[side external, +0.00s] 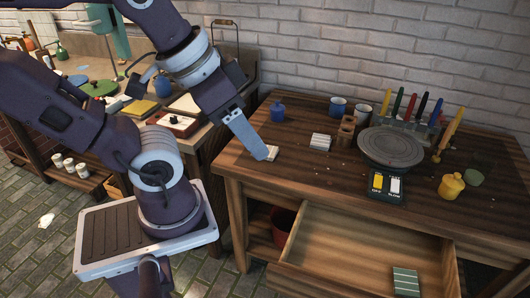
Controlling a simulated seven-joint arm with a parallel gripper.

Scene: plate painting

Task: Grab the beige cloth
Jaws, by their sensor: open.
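A small beige folded cloth (273,153) lies on the wooden table near its left front corner. My gripper (263,154) points down at it, with its blue-grey fingertips right at the cloth's left side. The fingers overlap in this view and hide part of the cloth; I cannot tell whether they touch it or stand around it. My gripper is open. A pale striped folded cloth (320,142) lies farther right on the table.
A blue jar (277,111) stands behind the cloth. Mugs (338,106), a wooden block with holes (346,132) and a scale with a round grey plate (390,147) are to the right. Below, an open drawer (345,250) holds a green striped cloth (406,282).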

